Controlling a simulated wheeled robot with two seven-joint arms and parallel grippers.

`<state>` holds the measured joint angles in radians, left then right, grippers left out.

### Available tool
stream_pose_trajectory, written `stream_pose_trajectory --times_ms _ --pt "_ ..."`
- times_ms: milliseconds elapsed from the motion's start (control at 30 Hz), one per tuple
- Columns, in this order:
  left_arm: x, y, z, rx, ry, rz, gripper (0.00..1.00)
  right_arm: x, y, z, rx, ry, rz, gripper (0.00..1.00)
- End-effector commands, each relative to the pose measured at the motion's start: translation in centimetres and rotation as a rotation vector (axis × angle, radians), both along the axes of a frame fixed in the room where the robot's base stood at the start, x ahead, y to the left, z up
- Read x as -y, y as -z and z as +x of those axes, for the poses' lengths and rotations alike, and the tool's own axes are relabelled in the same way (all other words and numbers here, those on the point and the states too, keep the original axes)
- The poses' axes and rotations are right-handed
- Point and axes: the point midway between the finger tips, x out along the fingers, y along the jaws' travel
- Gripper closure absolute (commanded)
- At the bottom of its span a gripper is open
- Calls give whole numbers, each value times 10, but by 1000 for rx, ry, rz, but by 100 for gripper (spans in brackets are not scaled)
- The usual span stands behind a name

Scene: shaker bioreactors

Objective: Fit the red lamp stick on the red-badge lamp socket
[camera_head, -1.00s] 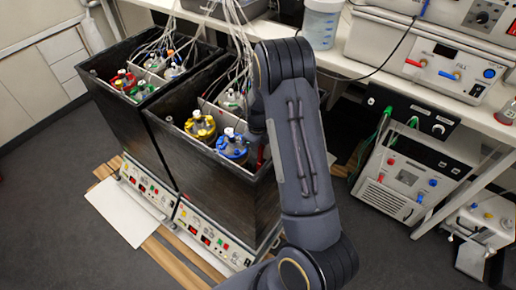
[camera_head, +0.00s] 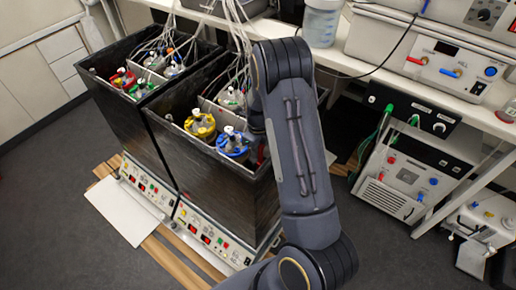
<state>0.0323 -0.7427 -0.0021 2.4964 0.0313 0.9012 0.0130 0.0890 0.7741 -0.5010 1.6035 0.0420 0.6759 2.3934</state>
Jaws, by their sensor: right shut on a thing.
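My right arm rises from the bottom centre and bends over the right-hand black bin (camera_head: 215,170). My right gripper (camera_head: 257,124) is mostly hidden behind this arm, at the bin's right rim. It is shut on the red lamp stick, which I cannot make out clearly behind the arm. The red-badge lamp socket cannot be told apart in this view. Bottles with yellow (camera_head: 201,126) and blue (camera_head: 233,144) caps stand inside the right-hand bin, just left of the gripper. My left gripper is not in view.
A second black bin (camera_head: 120,110) with red- and green-marked bottles stands to the left. Pale tubes hang into both bins. Control panels (camera_head: 205,238) sit under them. A bench (camera_head: 420,85) with instruments is at the right.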

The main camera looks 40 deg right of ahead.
Motion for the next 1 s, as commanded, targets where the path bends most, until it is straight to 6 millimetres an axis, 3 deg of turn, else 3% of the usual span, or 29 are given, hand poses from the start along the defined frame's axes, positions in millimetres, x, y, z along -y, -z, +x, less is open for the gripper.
stream_pose_trajectory --times_ms 767,800,933,1000 --pt "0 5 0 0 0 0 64 0 8 0 0 -1 0 100" --pt "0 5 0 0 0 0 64 0 8 0 0 -1 0 72" --pt "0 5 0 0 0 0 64 0 8 0 0 0 0 55" --pt "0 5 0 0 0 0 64 0 8 0 0 0 0 51"
